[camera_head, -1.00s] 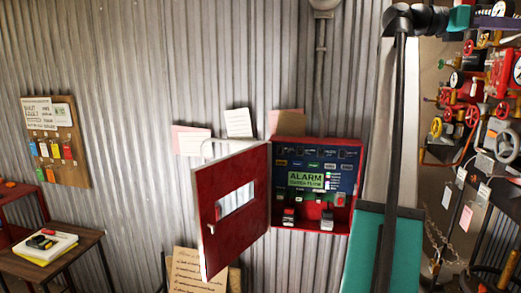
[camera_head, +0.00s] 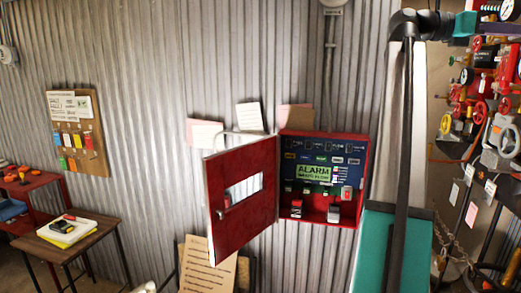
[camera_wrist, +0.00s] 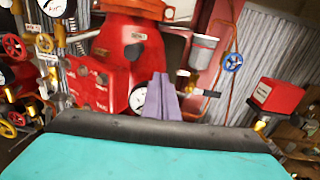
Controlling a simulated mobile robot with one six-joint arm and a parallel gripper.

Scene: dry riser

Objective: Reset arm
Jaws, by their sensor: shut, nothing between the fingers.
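My arm stands upright at the right of the head view, with dark links and teal parts. My gripper shows in the wrist view as two purple-grey fingers (camera_wrist: 161,98) close together, with nothing between them. Behind it in that view is a big red machine (camera_wrist: 133,50) with a white gauge (camera_wrist: 139,97).
A wooden side table (camera_head: 68,240) with a yellow book and a cork board (camera_head: 78,130) with coloured tags are at the left. A rack of red valves and gauges (camera_head: 480,110) fills the right side, close to my arm. A paper notice (camera_head: 208,265) leans below the panel.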

